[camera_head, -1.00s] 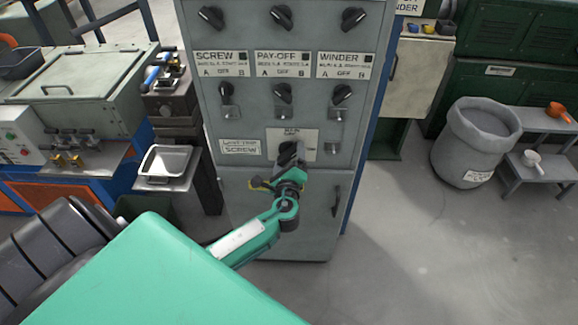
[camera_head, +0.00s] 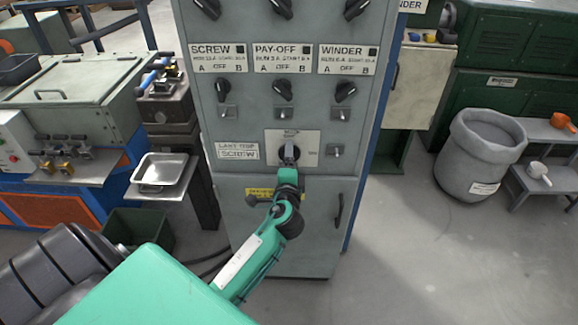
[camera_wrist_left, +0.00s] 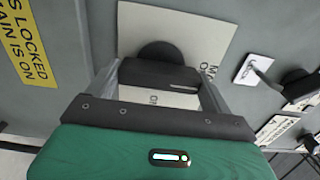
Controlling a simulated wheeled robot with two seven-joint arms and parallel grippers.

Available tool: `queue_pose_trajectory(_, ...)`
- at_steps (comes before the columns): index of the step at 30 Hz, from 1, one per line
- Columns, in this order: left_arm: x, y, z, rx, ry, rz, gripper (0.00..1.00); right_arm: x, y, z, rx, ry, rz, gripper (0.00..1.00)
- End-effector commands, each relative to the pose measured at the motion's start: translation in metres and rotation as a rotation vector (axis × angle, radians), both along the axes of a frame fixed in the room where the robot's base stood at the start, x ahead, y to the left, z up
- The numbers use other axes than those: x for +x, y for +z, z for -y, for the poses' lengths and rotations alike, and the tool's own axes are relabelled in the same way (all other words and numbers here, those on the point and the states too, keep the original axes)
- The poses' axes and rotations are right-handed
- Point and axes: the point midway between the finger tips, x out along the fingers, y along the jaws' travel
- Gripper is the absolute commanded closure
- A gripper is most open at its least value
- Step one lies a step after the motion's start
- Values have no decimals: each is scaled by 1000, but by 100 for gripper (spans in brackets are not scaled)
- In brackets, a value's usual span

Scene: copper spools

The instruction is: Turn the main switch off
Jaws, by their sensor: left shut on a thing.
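The main switch (camera_head: 282,153) is a dark round knob on a pale plate (camera_head: 308,143), low on the grey control cabinet. My left gripper (camera_head: 290,152) is at the knob, with its green arm coming up from below. In the left wrist view its two grey fingers (camera_wrist_left: 158,90) are on either side of the switch's black handle (camera_wrist_left: 150,74), shut on it. The round base of the knob (camera_wrist_left: 160,50) shows just beyond the handle. The gripper hides part of the plate's lettering. My right gripper is not in view.
Rows of other black knobs (camera_head: 283,90) sit above on the cabinet. A yellow label (camera_wrist_left: 24,48) is on the cabinet door below the switch. A metal tray (camera_head: 160,170) stands left and a grey bin (camera_head: 478,155) right. Open floor lies at the front right.

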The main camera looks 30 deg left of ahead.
Motion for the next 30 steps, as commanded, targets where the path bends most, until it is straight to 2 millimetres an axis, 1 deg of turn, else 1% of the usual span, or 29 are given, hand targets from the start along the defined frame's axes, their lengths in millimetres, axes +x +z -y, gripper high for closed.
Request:
queue_pose_trajectory(4,0,-1,0,-18,2,9,39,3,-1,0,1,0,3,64)
queue_pose_trajectory(16,0,-1,0,-25,1,12,39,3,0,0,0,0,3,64)
queue_pose_trajectory(17,0,-1,0,-25,1,12,12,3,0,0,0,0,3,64)
queue_pose_trajectory(18,0,-1,0,-24,1,11,5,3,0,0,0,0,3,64)
queue_pose_trajectory(19,0,-1,0,-24,1,11,0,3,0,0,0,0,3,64)
queue_pose_trajectory(26,-1,-1,0,-22,0,11,0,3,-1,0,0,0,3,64)
queue_pose_trajectory(30,-9,-2,6,-22,-1,11,0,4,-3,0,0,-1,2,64)
